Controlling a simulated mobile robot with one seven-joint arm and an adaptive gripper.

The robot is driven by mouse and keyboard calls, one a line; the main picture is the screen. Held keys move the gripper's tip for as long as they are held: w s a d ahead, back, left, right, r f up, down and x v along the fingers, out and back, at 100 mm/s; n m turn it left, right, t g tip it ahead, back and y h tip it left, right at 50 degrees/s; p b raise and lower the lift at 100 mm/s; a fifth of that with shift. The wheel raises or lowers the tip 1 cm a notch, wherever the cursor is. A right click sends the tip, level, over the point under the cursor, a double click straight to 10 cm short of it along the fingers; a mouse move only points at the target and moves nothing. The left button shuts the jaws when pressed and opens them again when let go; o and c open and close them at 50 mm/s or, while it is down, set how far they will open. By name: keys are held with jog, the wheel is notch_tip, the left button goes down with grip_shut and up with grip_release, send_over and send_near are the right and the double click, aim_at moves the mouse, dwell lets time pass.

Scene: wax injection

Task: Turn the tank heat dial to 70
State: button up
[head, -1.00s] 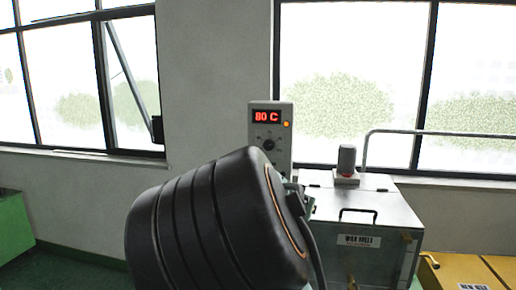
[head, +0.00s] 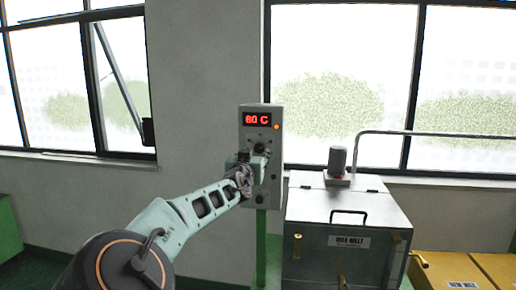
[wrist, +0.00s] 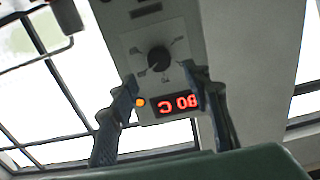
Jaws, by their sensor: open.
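The heat control box (head: 247,187) is a grey panel on a green post, left of the metal wax tank (head: 370,262). Its red display (head: 257,118) reads 80 C. The black round dial (head: 259,148) sits below the display, with my gripper (head: 257,157) in front of the panel close by it. In the wrist view the panel is upside down, and the dial (wrist: 159,58) shows between and just beyond the two fingertips of my gripper (wrist: 160,77). The fingers are apart with nothing visibly held. I cannot tell whether they touch the dial.
An orange lamp (head: 277,127) glows beside the display. A grey cylinder (head: 337,161) and a handle (head: 349,213) are on the tank. A metal rail (head: 430,134) runs behind it. Yellow boxes (head: 450,268) stand at right. The wall left of the panel is clear.

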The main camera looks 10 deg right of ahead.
aim_at(259, 148)
jog(key=shift+p+x, duration=0.75)
jog(key=shift+x, duration=2.05)
jog(key=shift+c, duration=0.2)
jog(key=c, duration=1.1)
jog(key=shift+f+b, duration=0.1)
jog(key=shift+b, duration=0.35)
